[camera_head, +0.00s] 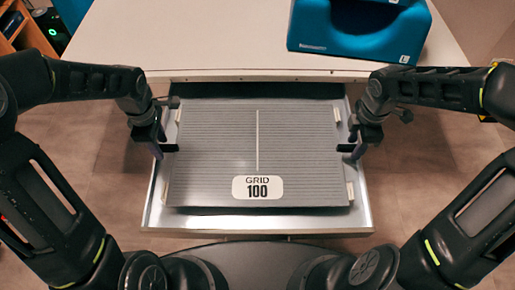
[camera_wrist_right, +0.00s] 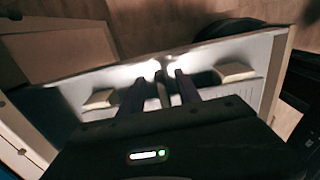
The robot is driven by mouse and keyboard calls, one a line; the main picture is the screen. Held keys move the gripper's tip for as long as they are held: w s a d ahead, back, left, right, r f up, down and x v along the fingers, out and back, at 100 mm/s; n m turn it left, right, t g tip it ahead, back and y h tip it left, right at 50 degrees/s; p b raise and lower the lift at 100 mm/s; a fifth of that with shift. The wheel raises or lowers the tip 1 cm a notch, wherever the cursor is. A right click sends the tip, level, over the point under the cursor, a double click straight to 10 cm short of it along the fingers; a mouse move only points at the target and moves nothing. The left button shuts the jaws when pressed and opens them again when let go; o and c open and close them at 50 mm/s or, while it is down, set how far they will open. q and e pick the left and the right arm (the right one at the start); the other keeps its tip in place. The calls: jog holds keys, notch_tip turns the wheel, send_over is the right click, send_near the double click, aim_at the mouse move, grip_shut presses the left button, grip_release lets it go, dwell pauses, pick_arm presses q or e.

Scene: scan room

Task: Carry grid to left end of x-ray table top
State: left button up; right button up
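The grid (camera_head: 215,150) is a grey ribbed panel with a pale centre line and a "GRID 100" label. It lies flat in an open drawer (camera_head: 255,222) below the x-ray table top (camera_head: 200,35). My left gripper (camera_head: 164,149) is at the grid's left edge, and my right gripper (camera_head: 352,149) is at its right edge. In the right wrist view, the right gripper (camera_wrist_right: 160,84) points down with its dark fingers apart, between two tan blocks. Whether either gripper touches the grid is hidden.
Tan blocks (camera_head: 337,115) sit along the drawer's sides. A blue padded support (camera_head: 350,35) marked L stands on the table top at the back right. The left and middle of the table top are clear. A wooden shelf (camera_head: 12,25) stands far left.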

pick_arm(q)
jog(key=shift+c, duration=0.6)
pick_arm(e)
jog(key=shift+c, duration=0.6)
pick_arm(q)
grip_shut()
pick_arm(e)
grip_shut()
jog(key=shift+r, duration=0.1)
